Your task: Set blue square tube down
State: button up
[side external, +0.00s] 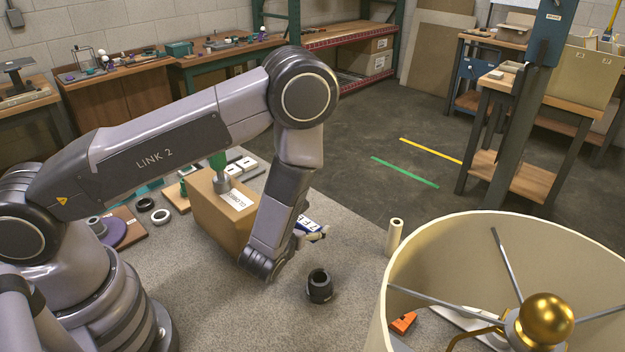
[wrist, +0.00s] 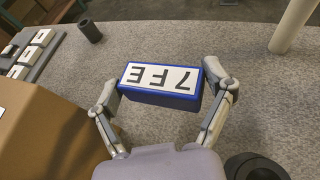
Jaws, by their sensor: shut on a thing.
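The blue square tube (wrist: 162,82) has a white face with large black "7FE" lettering. In the wrist view it lies crosswise between the two fingers of my gripper (wrist: 166,90), which are shut on its ends. In the side view only part of the tube (side external: 313,229) shows, beside my gripper (side external: 308,236), with my wrist hiding the rest. It is over the grey speckled worktop (side external: 352,300). I cannot tell whether its underside touches the surface.
A cardboard box (side external: 222,218) stands close on the left. A dark hollow cylinder (side external: 320,288) stands at the near side. A cream tube (side external: 395,238) stands upright to the right, by a large lampshade (side external: 450,235). The worktop between them is bare.

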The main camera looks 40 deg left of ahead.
aim_at(293, 265)
jog(key=s, duration=0.3)
jog(key=shift+s+a, duration=0.2)
jog(key=shift+s, duration=0.1)
notch_tip(293, 265, down, 7)
jog(key=shift+s+f, duration=0.15)
jog(key=shift+f, duration=0.05)
jog(key=shift+f, duration=0.1)
jog(key=o, duration=1)
jog(key=shift+o, duration=0.2)
